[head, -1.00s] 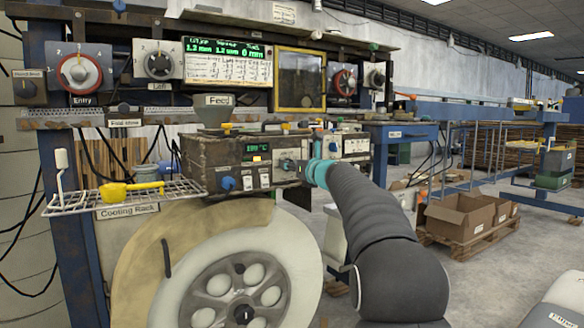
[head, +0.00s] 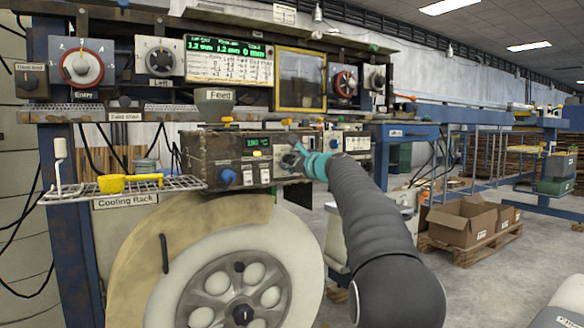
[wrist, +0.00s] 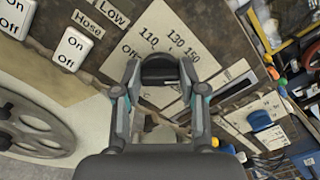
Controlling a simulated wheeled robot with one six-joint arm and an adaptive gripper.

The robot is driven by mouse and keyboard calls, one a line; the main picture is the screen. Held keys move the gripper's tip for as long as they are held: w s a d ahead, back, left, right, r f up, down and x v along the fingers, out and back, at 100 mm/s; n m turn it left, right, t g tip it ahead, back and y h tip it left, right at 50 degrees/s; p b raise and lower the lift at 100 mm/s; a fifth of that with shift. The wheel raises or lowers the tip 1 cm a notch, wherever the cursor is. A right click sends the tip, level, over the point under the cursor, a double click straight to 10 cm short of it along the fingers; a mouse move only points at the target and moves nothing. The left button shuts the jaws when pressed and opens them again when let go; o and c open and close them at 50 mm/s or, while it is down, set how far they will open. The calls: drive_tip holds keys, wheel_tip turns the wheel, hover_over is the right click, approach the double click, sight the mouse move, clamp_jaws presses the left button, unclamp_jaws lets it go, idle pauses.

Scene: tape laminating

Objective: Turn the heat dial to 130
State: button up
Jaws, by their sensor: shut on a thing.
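My gripper (wrist: 160,84) is shut on the dial, one finger on each side. Its pointer is hidden, so I cannot tell its exact setting. In the head view my gripper (head: 298,158) is against the front of the brown control box (head: 215,148), covering much of the dial.
White On/Off switches (wrist: 73,49) sit left of the dial in the wrist view. A blue knob (head: 227,177) is on the box's lower left. A large pale wheel (head: 235,265) is below.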

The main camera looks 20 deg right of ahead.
drive_tip(key=n+b, duration=0.3)
drive_tip(key=n, duration=0.3)
drive_tip(key=shift+a+f+n, duration=0.1)
drive_tip(key=shift+a+n, duration=0.05)
drive_tip(key=shift+n, duration=0.15)
drive_tip(key=n+b, duration=0.2)
drive_tip(key=n, duration=0.4)
idle(0.4)
drive_tip(key=o, duration=1.1)
drive_tip(key=shift+a+f, duration=0.1)
drive_tip(key=shift+d+b, duration=0.2)
drive_tip(key=shift+b, duration=0.1)
drive_tip(key=shift+s+d, duration=0.15)
drive_tip(key=shift+s, duration=0.4)
drive_tip(key=v, duration=1)
drive_tip(key=shift+s, duration=0.4)
